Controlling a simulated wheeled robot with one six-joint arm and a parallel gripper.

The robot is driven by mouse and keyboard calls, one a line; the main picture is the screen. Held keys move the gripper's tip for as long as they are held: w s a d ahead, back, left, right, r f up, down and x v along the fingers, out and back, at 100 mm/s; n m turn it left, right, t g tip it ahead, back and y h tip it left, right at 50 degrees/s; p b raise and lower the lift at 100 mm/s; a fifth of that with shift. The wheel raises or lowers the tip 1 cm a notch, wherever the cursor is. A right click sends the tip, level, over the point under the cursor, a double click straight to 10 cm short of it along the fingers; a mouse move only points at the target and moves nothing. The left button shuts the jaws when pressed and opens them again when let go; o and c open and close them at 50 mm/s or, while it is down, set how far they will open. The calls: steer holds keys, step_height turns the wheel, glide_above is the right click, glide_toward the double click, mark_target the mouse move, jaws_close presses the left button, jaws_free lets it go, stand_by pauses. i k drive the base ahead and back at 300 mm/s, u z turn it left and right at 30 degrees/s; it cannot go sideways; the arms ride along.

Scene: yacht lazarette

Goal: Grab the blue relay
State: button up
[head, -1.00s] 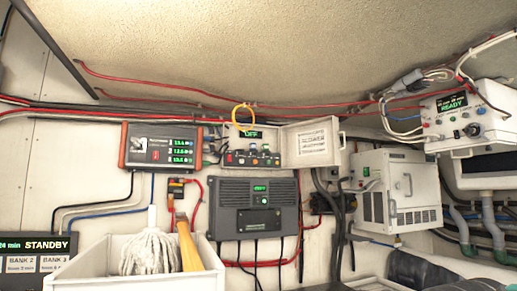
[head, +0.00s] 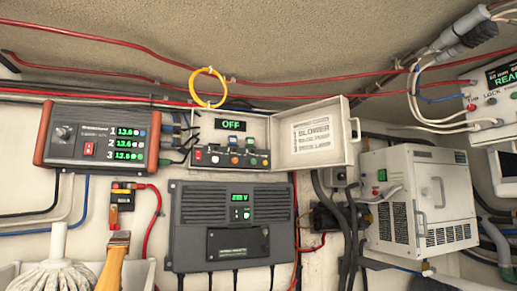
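A shallow open box (head: 286,178) on the wall holds a row of several small coloured relays under a small display reading OFF. My gripper is not in view.
A grey charger (head: 229,229) is mounted below the box, and a red-ended meter unit (head: 95,138) is at its left. A yellow ring (head: 208,88) hangs above, near red cables. A white vented unit (head: 418,200) is at right. A mop (head: 55,270) and wooden handle (head: 113,262) stand lower left.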

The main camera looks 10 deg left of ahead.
mark_target(232, 140)
steer(key=u, duration=0.35)
steer(key=i, duration=0.95)
steer(key=u, duration=0.65)
